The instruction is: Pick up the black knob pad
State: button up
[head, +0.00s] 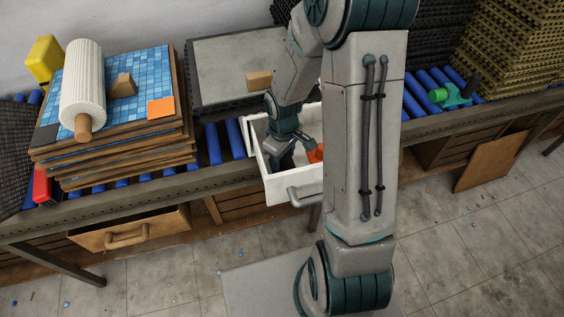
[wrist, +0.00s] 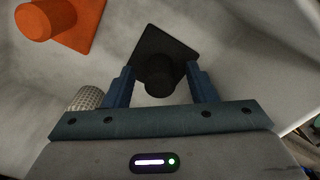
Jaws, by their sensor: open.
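The black knob pad (wrist: 166,48) is a dark square plate with a round knob (wrist: 159,77). In the wrist view it lies on the pale floor of the white drawer. My gripper (wrist: 161,74) is open, with one blue finger on each side of the knob. I cannot tell whether either finger touches it. In the head view my gripper (head: 281,162) reaches down into the open white drawer (head: 290,192). The black knob pad is hidden there behind my gripper and arm.
An orange knob pad (wrist: 78,22) lies beside the black one in the drawer; it also shows in the head view (head: 316,153). A whitish textured cylinder (wrist: 88,97) sits close to the left finger. The drawer walls surround my gripper.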

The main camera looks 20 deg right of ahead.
jog(key=shift+f, duration=0.55)
jog(key=c, duration=1.1)
jog(key=shift+o, duration=0.2)
jog(key=shift+r, duration=0.1)
